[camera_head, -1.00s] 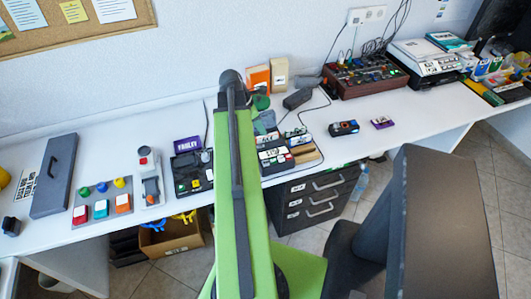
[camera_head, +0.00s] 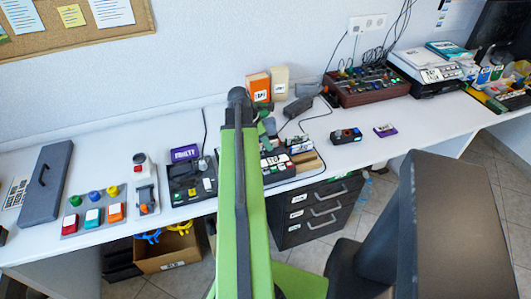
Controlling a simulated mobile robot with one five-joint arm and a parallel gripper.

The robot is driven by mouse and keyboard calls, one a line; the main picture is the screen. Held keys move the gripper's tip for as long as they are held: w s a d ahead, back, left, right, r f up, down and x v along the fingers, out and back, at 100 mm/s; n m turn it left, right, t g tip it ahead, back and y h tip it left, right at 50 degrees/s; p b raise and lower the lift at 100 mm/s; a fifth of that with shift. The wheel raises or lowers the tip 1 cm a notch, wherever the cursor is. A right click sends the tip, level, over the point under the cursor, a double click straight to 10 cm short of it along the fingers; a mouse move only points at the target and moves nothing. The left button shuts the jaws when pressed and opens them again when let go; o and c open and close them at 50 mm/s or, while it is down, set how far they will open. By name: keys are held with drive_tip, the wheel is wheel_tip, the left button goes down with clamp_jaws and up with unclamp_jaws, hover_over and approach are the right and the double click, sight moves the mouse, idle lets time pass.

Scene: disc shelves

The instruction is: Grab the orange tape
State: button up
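An orange box (camera_head: 258,87) with a white label that seems to read "TAPE" stands upright at the back of the white desk, near the wall. A cream box (camera_head: 280,83) stands close on its right. My green arm rises up the middle of the view, and its dark top joint is just left of and below the orange box. Green and dark parts show behind the arm, below the box, but I cannot make out the fingers of my gripper among them. Nothing is seen touching the orange box.
A black adapter (camera_head: 298,107) and cables lie right of the boxes. A brown control panel (camera_head: 366,86) and a printer stand farther right. Button panels (camera_head: 95,211) and a grey case (camera_head: 46,183) lie left. Black drawers (camera_head: 315,212) stand under the desk. The desk's middle right has free room.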

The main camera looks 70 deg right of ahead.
drive_tip(key=shift+f, duration=0.2)
idle(0.3)
clamp_jaws()
